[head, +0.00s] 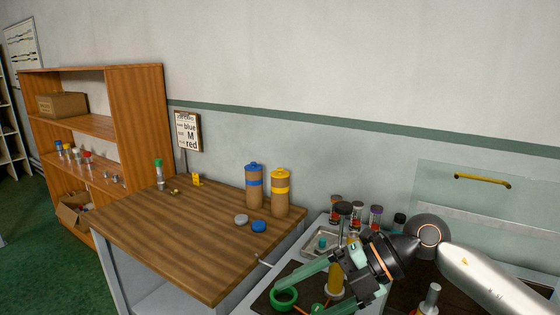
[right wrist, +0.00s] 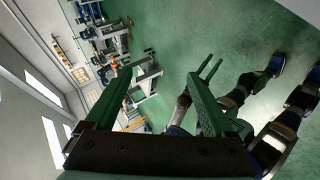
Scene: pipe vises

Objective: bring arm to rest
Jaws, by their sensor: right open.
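A gripper with green fingers (head: 300,294) hangs over the tray bench in the head view, on an arm from the right edge. A green ring (head: 284,298) is by the fingertips. In the right wrist view my right gripper (right wrist: 155,90) is open and empty, its fingers wide apart over the green floor.
The wooden table (head: 170,228) holds a blue-banded bottle (head: 254,186), a yellow-banded bottle (head: 280,192) and a blue lid (head: 258,226). A wooden shelf (head: 137,125) stands left. A card (head: 187,131) stands behind the table. Workstands (right wrist: 145,80) show in the right wrist view.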

